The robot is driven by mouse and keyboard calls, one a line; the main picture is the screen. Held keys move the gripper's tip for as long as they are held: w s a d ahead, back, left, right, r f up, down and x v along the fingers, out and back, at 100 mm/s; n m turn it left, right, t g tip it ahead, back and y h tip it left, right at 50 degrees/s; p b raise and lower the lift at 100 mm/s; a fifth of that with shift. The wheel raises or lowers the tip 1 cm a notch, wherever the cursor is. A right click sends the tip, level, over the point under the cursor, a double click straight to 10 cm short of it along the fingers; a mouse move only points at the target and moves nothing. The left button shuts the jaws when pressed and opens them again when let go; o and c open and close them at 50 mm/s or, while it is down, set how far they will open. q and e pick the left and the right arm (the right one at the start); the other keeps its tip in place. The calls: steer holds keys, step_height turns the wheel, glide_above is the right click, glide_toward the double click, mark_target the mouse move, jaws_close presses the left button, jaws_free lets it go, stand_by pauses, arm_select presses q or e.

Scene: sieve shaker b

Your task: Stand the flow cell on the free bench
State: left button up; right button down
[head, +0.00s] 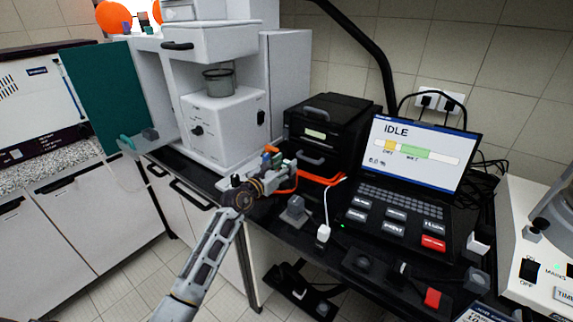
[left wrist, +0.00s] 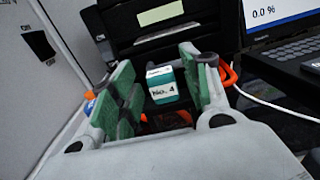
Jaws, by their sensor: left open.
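In the head view my left gripper (head: 277,174) is low over the black bench (head: 275,207), in front of the black box-shaped device. The block is not clear there. My right gripper is not in view.
The black device (head: 327,130) stands just beyond the gripper, and an orange loop (head: 322,179) lies beside it. The white sieve machine (head: 222,128) stands to the left. A laptop reading IDLE (head: 410,160) and small blocks occupy the bench to the right.

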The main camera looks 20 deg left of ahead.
arm_select(q)
steer(key=v, duration=1)
steer(key=shift+s, duration=0.15)
steer(key=shift+r, duration=0.1)
stand_by(0.8)
